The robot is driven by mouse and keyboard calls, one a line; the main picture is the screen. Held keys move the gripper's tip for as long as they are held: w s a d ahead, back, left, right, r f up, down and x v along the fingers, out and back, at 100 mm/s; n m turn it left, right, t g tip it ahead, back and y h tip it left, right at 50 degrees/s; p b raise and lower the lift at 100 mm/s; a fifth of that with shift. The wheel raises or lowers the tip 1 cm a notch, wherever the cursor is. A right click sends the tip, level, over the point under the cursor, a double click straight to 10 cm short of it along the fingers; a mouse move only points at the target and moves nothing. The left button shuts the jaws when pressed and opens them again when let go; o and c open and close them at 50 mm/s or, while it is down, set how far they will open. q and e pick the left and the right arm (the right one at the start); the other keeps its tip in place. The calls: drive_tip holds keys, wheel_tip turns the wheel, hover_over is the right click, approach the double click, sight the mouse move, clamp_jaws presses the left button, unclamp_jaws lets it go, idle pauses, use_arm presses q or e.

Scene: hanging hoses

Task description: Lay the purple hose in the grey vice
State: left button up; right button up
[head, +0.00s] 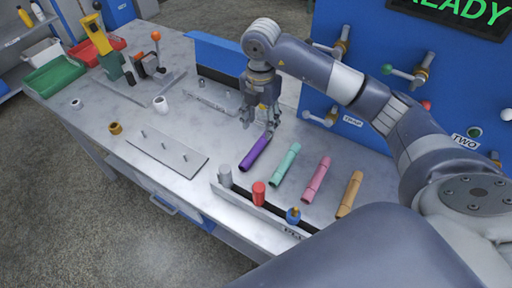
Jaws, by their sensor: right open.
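The purple hose (255,153) lies on the grey workbench, slanting, with its far end close to my right gripper (259,123). The right gripper points down with its fingers apart, at the hose's far end. I cannot tell whether a finger touches the hose. A dark grey clamp-like device with an orange knob, which looks like the grey vice (148,66), stands near the bench's back left, well away from the hose. Whether its jaws are open is too small to tell. My left gripper is not in view.
Mint (286,164), pink (316,180) and orange (350,194) hoses lie to the right of the purple one. A plate with pegs (168,151) lies to its left. A blue valve panel (355,75) stands behind. Red and green bins (55,78) sit far left.

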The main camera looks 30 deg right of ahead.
drive_tip(key=f, duration=0.1)
hover_over(256, 147)
drive_tip(key=f, duration=0.4)
drive_tip(key=shift+s+d+f+p, duration=0.3)
drive_tip(key=shift+d+p, duration=0.1)
drive_tip(key=f, duration=0.1)
drive_tip(key=f+p, duration=0.1)
drive_tip(key=f, duration=0.2)
drive_tip(key=shift+w+a+f+p, duration=0.25)
drive_tip(key=shift+a+f+p, duration=0.1)
drive_tip(key=shift+a+f, duration=0.05)
drive_tip(key=shift+f, duration=0.6)
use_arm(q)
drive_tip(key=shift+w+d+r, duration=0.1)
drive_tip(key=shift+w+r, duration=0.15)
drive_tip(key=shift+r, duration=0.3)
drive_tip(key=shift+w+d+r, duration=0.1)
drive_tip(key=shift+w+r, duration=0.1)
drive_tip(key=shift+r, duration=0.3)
use_arm(e)
clamp_jaws()
